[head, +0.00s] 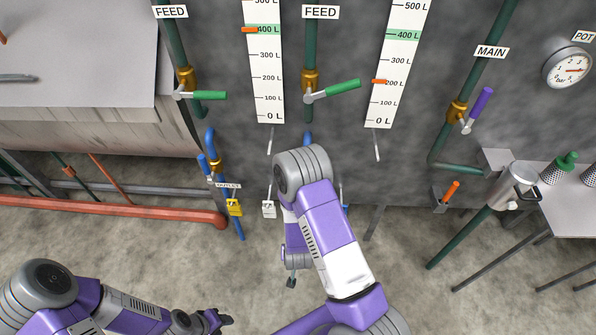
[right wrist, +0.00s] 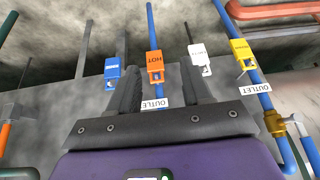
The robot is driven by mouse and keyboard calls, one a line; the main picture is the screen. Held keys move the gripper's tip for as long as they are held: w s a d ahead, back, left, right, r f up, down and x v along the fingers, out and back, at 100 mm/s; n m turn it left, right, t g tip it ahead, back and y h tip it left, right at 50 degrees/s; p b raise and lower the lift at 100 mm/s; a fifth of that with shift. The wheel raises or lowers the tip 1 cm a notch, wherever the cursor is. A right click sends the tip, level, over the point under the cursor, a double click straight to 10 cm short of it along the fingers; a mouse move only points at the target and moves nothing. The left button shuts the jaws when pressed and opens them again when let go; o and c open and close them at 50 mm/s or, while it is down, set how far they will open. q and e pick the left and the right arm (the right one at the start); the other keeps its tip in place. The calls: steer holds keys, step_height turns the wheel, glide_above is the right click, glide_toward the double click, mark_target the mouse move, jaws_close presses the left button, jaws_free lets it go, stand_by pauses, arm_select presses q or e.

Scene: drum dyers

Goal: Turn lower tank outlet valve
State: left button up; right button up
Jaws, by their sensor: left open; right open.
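Blue outlet pipes come down the wall. The left one has a brass outlet valve (head: 215,165) with a blue handle (head: 204,166), above an OUTLET label (head: 228,186); a brass valve on a blue pipe also shows in the right wrist view (right wrist: 275,122). A second blue pipe (head: 308,138) is mostly hidden behind my right arm; in the right wrist view its OUTLET label (right wrist: 155,103) appears between my fingers. My right gripper (right wrist: 163,85) is open and empty before it; its valve is hidden. My left gripper (head: 222,320) is open and empty, low at left.
Tags hang low: yellow (head: 234,208), white (head: 269,209), orange HOT (right wrist: 155,62) and blue (right wrist: 112,70). Green-handled FEED valves (head: 332,90) and a purple-handled MAIN valve (head: 478,108) are above. A red pipe (head: 130,209) runs left; a table (head: 568,215) stands right.

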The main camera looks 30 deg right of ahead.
steer(key=w+d+r+m+t+h+b, duration=0.1)
steer(key=w+d+r+t+h+b, duration=0.1)
steer(key=w, duration=0.4)
steer(key=w+d+r+m+t+h+b, duration=0.1)
steer(key=w+d+r+t+h+b, duration=0.1)
steer(key=w+d+r, duration=0.5)
steer(key=w+d+r+m+t+h+b, duration=0.1)
steer(key=w+d+r+t+h+b, duration=0.1)
steer(key=w+d+r+t+h, duration=0.2)
steer(key=shift+w+d+r+h, duration=0.35)
steer(key=shift+w+h, duration=0.15)
steer(key=shift+w, duration=0.1)
steer(key=shift+w+d+r+h, duration=0.25)
steer(key=shift+w+r+h, duration=0.1)
steer(key=shift+w+h, duration=0.2)
arm_select(q)
step_height(320, 180, down, 8)
steer(key=shift+s, duration=0.15)
arm_select(e)
jaws_close()
